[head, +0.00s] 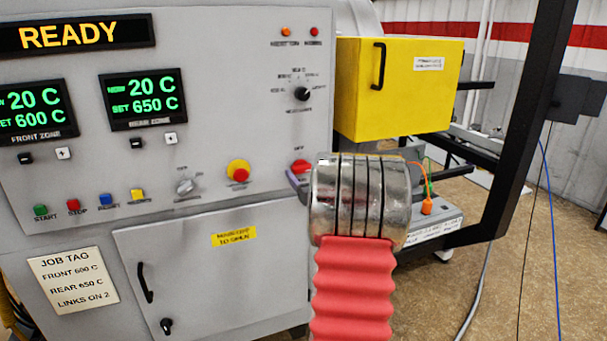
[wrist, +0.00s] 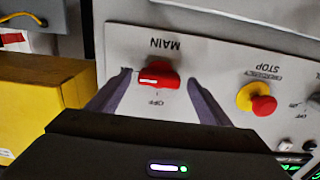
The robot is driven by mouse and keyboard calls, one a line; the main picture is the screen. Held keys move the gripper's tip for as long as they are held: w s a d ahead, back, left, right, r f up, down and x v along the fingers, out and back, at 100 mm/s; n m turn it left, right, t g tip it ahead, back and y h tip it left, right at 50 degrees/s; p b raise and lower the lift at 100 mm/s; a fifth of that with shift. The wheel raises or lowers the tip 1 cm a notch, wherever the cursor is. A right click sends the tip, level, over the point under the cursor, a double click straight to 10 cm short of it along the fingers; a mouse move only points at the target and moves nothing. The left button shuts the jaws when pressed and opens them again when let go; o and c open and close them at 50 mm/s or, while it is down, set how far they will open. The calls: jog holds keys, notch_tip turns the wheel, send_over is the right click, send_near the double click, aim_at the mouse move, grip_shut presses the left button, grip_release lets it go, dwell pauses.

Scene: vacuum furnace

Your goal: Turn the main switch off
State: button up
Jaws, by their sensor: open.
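The main switch is a red knob (wrist: 160,72) on the grey panel, under an upside-down MAIN label in the wrist view. Its grip lies roughly level there, with a pale mark towards its left end. An OFF label stands just below it. In the head view the red knob (head: 300,166) shows at the panel's right edge, partly behind my arm. My gripper (wrist: 160,77) is open, with one purple finger on each side of the knob and a gap to each. In the head view only a bit of one finger shows; my wrist hides the rest.
A red emergency stop on a yellow base (head: 238,171) sits left of the switch. A selector knob (head: 186,186) is further left. A yellow box (head: 400,95) stands right of the cabinet. In the wrist view a yellow box (wrist: 40,100) is close on the left.

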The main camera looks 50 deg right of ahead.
jog(key=shift+w+d, duration=0.3)
jog(key=shift+w, duration=0.25)
jog(key=shift+c, duration=0.5)
jog(key=c, duration=0.9)
jog(key=shift+a, duration=0.15)
jog(key=shift+c, duration=0.2)
